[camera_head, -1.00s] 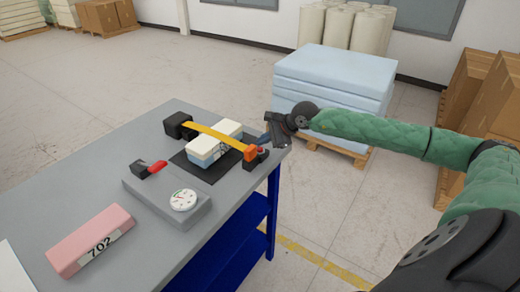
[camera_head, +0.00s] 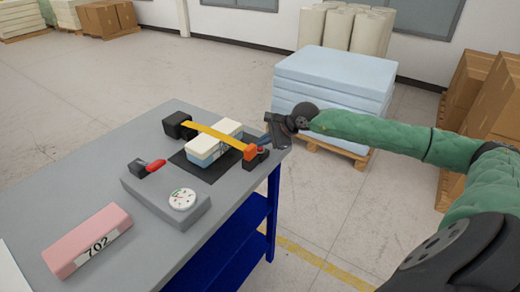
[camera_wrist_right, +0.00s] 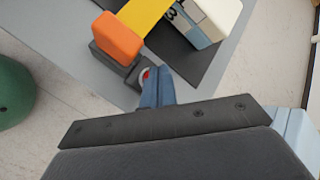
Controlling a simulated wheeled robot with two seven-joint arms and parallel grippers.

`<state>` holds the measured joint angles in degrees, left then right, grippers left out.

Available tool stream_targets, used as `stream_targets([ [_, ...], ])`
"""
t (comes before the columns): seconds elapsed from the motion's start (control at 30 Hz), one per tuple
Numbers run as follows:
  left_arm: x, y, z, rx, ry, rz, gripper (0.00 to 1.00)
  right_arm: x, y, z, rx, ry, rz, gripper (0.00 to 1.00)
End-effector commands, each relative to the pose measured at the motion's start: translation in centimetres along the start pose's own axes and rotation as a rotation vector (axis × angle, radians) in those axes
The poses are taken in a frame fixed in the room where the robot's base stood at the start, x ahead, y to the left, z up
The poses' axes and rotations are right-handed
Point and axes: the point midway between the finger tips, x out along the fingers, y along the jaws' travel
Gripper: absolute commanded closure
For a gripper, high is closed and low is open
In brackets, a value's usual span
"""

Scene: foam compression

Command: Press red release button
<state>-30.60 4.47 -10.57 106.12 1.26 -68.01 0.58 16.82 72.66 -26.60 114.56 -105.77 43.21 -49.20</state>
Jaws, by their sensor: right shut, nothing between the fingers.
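The red release button (camera_wrist_right: 146,74) shows in the right wrist view as a small red spot on a dark block beside the orange buckle (camera_wrist_right: 118,37). My right gripper (camera_wrist_right: 154,76) is shut and empty; its blue-grey fingertips are at the button and partly cover it. I cannot tell if they touch it. In the head view my right gripper (camera_head: 264,141) is at the table's right corner, by the orange buckle (camera_head: 250,153). A yellow strap (camera_head: 218,136) runs from the buckle over a white and blue foam block (camera_head: 202,149) to a black block (camera_head: 177,124). My left gripper is out of view.
The grey table (camera_head: 70,192) also carries a grey box with a dial gauge (camera_head: 183,199), a red lever (camera_head: 155,166) and a pink block marked 702 (camera_head: 88,240). Blue foam slabs (camera_head: 332,80) on a pallet stand behind my right gripper.

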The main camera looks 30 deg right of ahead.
Motion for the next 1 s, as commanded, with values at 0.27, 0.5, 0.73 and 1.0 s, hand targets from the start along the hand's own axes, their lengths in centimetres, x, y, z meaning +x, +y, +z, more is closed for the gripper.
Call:
stream_targets([
  [0.27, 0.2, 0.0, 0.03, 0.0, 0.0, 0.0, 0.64, 0.11, 0.07, -0.09, 0.0, 0.0, 0.0, 1.0],
  [0.5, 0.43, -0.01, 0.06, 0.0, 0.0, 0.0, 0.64, 0.23, 0.16, -0.17, 0.0, 0.0, 0.0, 1.0],
  [0.73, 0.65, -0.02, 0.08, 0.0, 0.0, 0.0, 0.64, 0.34, 0.24, -0.25, 0.0, 0.0, 0.0, 1.0],
  [1.0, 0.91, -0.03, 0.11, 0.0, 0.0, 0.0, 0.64, 0.48, 0.34, -0.35, 0.0, 0.0, 0.0, 1.0],
])
